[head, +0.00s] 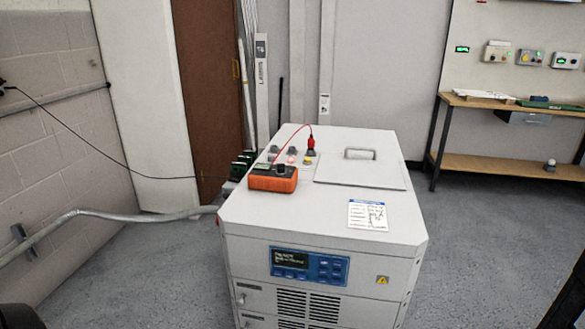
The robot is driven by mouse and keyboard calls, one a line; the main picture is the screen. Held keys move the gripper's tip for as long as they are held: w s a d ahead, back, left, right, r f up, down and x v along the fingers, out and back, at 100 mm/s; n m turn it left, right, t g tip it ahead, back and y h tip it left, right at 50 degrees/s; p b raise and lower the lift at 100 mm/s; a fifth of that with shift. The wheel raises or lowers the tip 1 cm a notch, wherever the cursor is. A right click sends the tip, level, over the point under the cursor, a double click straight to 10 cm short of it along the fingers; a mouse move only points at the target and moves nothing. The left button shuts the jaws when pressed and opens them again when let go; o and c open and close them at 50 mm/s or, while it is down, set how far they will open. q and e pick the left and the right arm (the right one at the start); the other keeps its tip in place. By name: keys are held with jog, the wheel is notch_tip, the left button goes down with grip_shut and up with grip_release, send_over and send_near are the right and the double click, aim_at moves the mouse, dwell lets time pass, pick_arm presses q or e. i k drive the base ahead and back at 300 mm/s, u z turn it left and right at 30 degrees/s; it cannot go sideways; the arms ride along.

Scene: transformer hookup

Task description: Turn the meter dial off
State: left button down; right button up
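An orange multimeter (273,179) sits on the top of the white cabinet (250,212), near its left edge. Its dial is too small to make out clearly, so I cannot tell its setting. A red lead (281,129) arcs from the meter to a red plug (311,145) standing on the cabinet top. A black lead (88,142) runs from the meter's left towards the wall on the left. Neither gripper is in view; only dark parts of mine show at the bottom left and right corners.
A lid with a handle (359,154) lies on the cabinet top at right, with a paper label (367,214) in front. Small terminals (274,151) stand behind the meter. A grey conduit (120,215) meets the cabinet's left side. A workbench (510,105) stands at far right; floor between is clear.

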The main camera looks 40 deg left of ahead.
aim_at(280, 167)
jog(key=u, duration=1.25)
